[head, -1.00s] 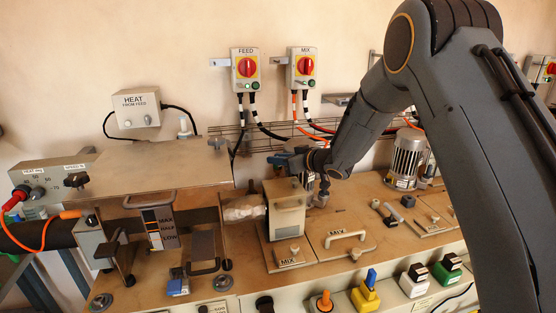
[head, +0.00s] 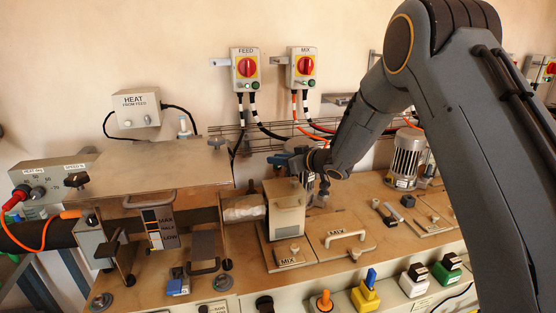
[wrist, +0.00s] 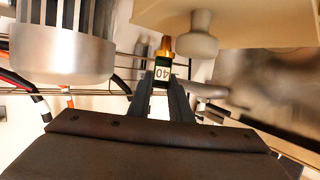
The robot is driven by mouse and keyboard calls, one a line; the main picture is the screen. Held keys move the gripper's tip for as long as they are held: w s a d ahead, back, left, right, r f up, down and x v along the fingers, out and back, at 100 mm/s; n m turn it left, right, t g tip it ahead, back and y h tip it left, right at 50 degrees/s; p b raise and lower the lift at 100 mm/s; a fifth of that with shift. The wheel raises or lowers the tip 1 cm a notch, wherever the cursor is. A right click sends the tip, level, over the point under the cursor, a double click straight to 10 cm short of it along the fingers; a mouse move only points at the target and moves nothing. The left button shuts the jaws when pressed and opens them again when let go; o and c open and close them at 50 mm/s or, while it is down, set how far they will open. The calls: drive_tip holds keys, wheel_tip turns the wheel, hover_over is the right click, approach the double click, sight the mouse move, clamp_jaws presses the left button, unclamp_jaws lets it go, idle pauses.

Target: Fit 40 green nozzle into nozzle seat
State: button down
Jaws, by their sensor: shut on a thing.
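In the wrist view my gripper (wrist: 162,82) is shut on the nozzle (wrist: 161,71). The nozzle has a dark body, a pale label reading 40 upside down, and a brass tip (wrist: 167,44) pointing up in the picture. No green can be made out clearly on it. In the head view my gripper (head: 304,168) is behind and above the grey MIX box, and the nozzle is too small or hidden to tell there. I cannot make out the nozzle seat for certain in either view.
A pale knob (wrist: 198,36) under a tan panel is close beside the brass tip. A silver motor (wrist: 62,45) is at left in the wrist view. The grey box (head: 287,208) and the MIX lid handle (head: 345,238) are near the arm. Cables run along the wall.

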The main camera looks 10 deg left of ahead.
sight(280, 168)
drive_tip(key=shift+f+b, duration=0.9)
drive_tip(key=shift+f, duration=0.8)
drive_tip(key=c, duration=1.5)
unclamp_jaws()
drive_tip(key=shift+c, duration=0.2)
drive_tip(key=shift+b+v, duration=1.2)
drive_tip(key=shift+v, duration=2.75)
